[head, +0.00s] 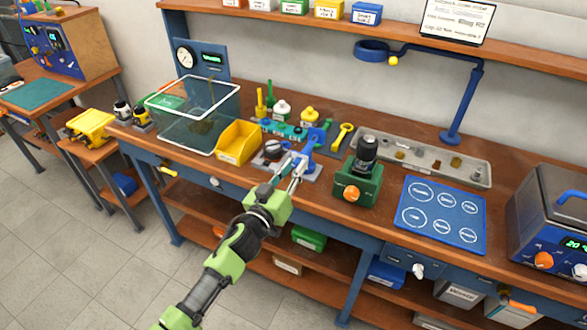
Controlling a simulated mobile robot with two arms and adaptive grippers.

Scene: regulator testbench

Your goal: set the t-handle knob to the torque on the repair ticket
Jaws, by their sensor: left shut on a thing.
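My right gripper is not in view.
A yellow bin (238,142) and a clear tank (196,114) stand left of my gripper. A green device with a black top (358,185) stands close on the right. Farther right are a blue mat (442,214) and a grey tray (480,176).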

